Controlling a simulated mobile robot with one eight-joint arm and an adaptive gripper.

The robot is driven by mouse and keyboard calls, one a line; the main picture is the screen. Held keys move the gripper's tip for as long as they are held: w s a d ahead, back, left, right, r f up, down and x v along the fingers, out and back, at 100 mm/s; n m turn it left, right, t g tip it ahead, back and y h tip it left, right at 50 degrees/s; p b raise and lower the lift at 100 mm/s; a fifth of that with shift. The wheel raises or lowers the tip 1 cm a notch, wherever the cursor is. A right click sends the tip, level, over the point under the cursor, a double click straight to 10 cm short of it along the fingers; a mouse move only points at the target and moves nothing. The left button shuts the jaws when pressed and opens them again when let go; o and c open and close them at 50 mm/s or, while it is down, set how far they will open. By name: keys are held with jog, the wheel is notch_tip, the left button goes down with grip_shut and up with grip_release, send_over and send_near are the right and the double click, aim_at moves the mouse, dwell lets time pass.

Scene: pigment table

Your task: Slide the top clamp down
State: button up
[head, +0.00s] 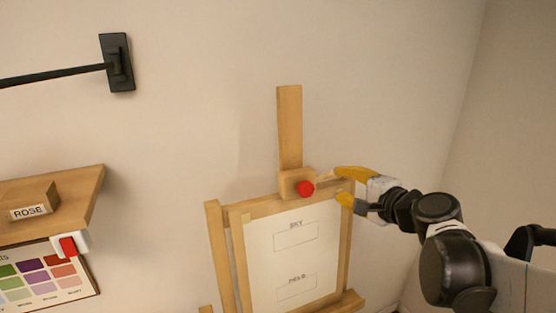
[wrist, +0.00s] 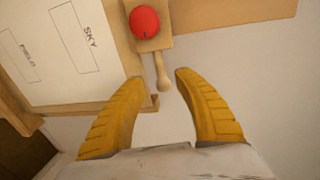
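The top clamp (head: 289,183) is a wooden block with a red knob (head: 306,189), set on the easel's upright post (head: 290,125) at the top edge of the white canvas (head: 290,250). In the wrist view the clamp (wrist: 151,38) shows its red knob (wrist: 144,22) and a short wooden handle (wrist: 161,72) sticking out toward my gripper. My gripper (head: 340,184) is to the right of the clamp. In the wrist view my gripper (wrist: 166,85) is open, with the handle's tip near the gap between its yellow fingers. No finger clearly touches the handle.
The canvas has boxes labelled SKY and FIELD. At the left, a wooden shelf (head: 85,195) holds a ROSE block (head: 30,203), with a colour chart (head: 45,275) below. A black wall bracket (head: 117,62) is at upper left. The wall above the easel is bare.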

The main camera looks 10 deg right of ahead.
aim_at(326, 177)
jog(key=p+x, duration=0.1)
jog(key=x, duration=0.7)
jog(key=shift+w, duration=0.25)
grip_shut()
jog(key=shift+f, duration=0.15)
